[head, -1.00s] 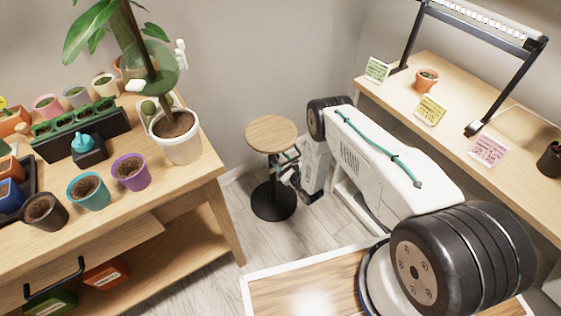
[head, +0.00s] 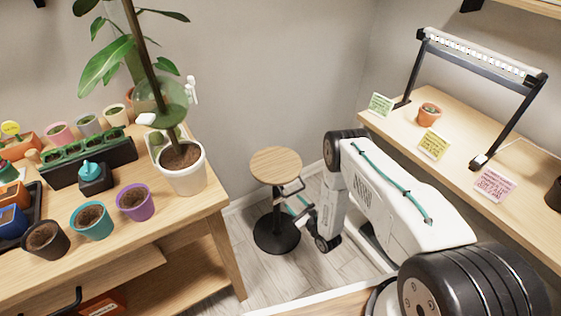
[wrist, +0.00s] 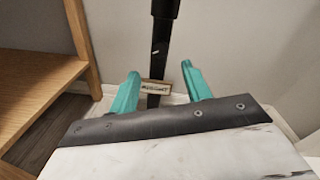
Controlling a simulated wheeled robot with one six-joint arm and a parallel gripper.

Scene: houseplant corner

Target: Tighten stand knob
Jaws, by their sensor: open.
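The plant stand is a round wooden top (head: 276,165) on a black post (head: 276,205) with a round black base (head: 277,236), upright on the floor. A dark bent piece (head: 294,187) shows beside the post just under the top; I cannot tell if it is the knob. My gripper (head: 298,206) is low, close to the right of the post, with teal fingers. In the wrist view my gripper (wrist: 160,88) is open, and the black post (wrist: 163,40) shows beyond the gap between the fingers. A small lettered tag (wrist: 154,88) appears at the post. No knob is clearly seen there.
A wooden bench (head: 215,203) with several pots and a large plant in a white pot (head: 182,170) stands left. A shelf (head: 400,115) with a lamp and cards stands right. Grey floor (head: 315,270) is open around the stand base.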

